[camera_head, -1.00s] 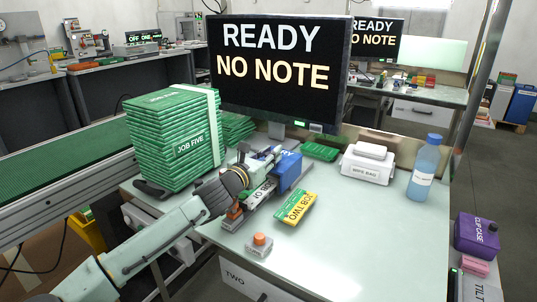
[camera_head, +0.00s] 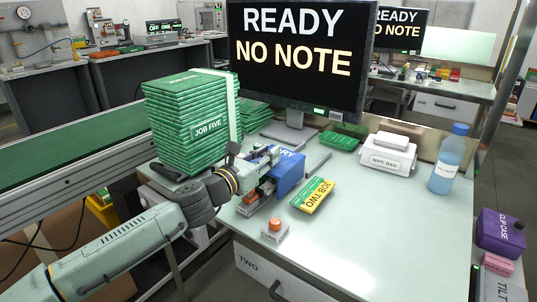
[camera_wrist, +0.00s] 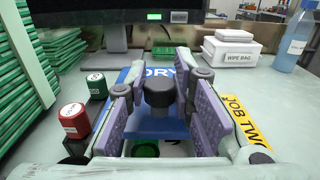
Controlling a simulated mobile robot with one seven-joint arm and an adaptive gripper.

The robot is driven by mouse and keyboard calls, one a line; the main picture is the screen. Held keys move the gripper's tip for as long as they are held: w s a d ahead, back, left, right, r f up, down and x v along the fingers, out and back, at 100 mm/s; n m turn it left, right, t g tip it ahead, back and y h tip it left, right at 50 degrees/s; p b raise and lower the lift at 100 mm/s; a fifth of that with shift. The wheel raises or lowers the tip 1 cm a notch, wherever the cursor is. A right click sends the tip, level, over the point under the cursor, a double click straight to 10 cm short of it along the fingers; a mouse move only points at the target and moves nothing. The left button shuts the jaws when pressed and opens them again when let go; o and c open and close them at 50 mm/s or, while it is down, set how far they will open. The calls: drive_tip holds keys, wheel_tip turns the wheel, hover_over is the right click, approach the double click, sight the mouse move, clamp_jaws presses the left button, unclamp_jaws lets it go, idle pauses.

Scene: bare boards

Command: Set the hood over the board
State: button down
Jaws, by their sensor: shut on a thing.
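The blue hood (camera_head: 291,174), lettered on its side, is at the middle of the bench in the head view. My gripper (camera_head: 266,156) is at the hood's upper left in the head view. In the wrist view its two purple-padded fingers (camera_wrist: 158,88) are shut on the hood's dark round knob (camera_wrist: 158,93). A green and yellow board marked JOB TWO (camera_head: 312,195) lies flat to the right of the hood, uncovered. Whether the hood touches the bench is hidden.
A tall stack of green boards marked JOB FIVE (camera_head: 190,120) stands left of my gripper. The monitor (camera_head: 300,55) stands behind. An orange-topped button block (camera_head: 274,230) sits in front. A wipe-bag box (camera_head: 388,155) and blue bottle (camera_head: 449,158) are at right. The front right bench is clear.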

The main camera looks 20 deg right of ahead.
drive_tip(key=c, duration=1.8)
unclamp_jaws()
drive_tip(key=shift+s+f, duration=0.1)
drive_tip(key=shift+c, duration=0.2)
drive_tip(key=shift+o, duration=1.3)
drive_tip(key=shift+s+a, duration=0.1)
drive_tip(key=shift+a, duration=0.1)
drive_tip(key=shift+o, duration=1.1)
drive_tip(key=v, duration=1.2)
drive_tip(key=shift+d, duration=0.1)
